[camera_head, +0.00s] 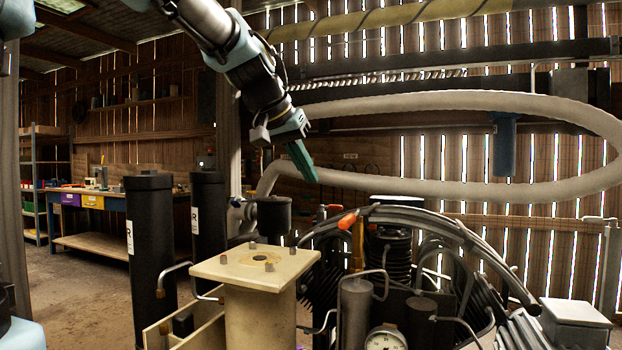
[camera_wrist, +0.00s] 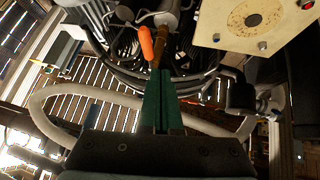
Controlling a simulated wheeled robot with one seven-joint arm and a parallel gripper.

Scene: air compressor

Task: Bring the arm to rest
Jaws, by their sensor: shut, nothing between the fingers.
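My gripper (camera_head: 303,162) hangs from my arm above the air compressor (camera_head: 385,265), with its green fingers tilted down to the right. In the wrist view the green fingers (camera_wrist: 158,98) are together with nothing between them. The gripper is in free air and touches nothing that I can see. An orange-handled valve (camera_head: 347,221) on a brass fitting stands below and to the right of the fingertips; its handle (camera_wrist: 146,42) also shows in the wrist view.
A cream block with a flat top plate (camera_head: 243,267) stands in front, below the gripper. Black cylinders (camera_head: 148,240) stand to its left. A thick pale hose (camera_head: 450,102) loops behind the gripper. A pressure gauge (camera_head: 385,339) is low in front. A workbench (camera_head: 100,205) is far left.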

